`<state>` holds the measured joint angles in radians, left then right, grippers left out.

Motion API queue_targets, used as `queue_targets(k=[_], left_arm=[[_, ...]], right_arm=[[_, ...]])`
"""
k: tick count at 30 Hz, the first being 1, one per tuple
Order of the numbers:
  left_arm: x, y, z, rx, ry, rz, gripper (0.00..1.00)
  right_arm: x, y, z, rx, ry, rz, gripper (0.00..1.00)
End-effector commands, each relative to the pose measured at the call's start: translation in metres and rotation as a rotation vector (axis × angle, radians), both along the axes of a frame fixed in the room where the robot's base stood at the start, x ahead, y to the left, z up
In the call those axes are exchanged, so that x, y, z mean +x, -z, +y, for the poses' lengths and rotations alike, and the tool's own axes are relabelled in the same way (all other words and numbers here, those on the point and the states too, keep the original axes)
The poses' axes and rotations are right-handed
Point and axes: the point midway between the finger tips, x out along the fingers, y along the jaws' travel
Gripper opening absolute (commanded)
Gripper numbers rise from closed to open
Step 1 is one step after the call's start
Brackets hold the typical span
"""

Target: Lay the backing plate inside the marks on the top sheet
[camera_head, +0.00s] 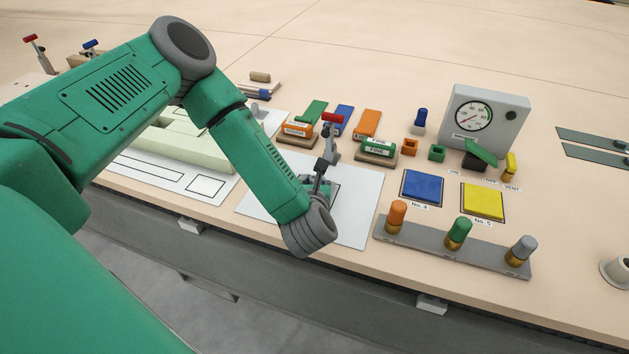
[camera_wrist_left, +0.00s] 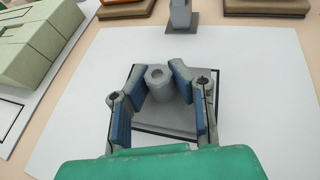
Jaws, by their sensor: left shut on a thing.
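The backing plate is a grey square with a grey faceted knob, seen in the left wrist view (camera_wrist_left: 178,119). My left gripper (camera_wrist_left: 160,82) is shut on the knob, its blue-padded fingers on either side. The plate is over or on the black outlined marks (camera_wrist_left: 218,90) of the white top sheet (camera_wrist_left: 270,95); I cannot tell if it touches the sheet. Black line shows along its right and near sides. In the head view my left gripper (camera_head: 318,190) is over the sheet (camera_head: 357,215), and my wrist hides much of the plate. My right gripper is not in view.
A red-handled clamp (camera_head: 332,142) stands just behind the sheet. Pale green blocks (camera_head: 180,142) lie to the left. Blue (camera_head: 422,187) and yellow (camera_head: 483,201) pads and a knobbed rail (camera_head: 440,243) are to the right. The table's front edge is close.

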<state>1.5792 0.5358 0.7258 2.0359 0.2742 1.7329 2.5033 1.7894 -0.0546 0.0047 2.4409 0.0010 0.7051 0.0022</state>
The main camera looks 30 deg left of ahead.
Motion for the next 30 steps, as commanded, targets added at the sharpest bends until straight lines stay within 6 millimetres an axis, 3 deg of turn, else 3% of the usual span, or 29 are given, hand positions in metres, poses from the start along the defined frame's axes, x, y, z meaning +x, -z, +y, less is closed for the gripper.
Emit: queue_targets(k=[9, 10, 11, 12, 23, 30], left_arm=[[0.0, 0.005, 0.0, 0.0, 0.0, -0.002, 0.0], [0.0, 0.004, 0.0, 0.0, 0.0, -0.002, 0.28], [0.0, 0.004, 0.0, 0.0, 0.0, -0.002, 0.38], [0.001, 0.004, 0.0, 0.0, 0.0, -0.002, 0.41], [-0.003, 0.004, -0.002, 0.0, 0.0, 0.002, 0.41], [-0.035, -0.01, -0.023, -0.003, 0.005, 0.004, 0.41]], right_arm=[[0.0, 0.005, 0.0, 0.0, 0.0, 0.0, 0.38], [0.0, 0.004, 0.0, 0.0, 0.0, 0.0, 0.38], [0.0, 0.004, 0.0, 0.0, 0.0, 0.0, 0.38], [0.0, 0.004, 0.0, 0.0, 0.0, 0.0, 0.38], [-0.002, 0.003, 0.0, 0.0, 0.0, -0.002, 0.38], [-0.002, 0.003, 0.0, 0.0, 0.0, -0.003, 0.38]])
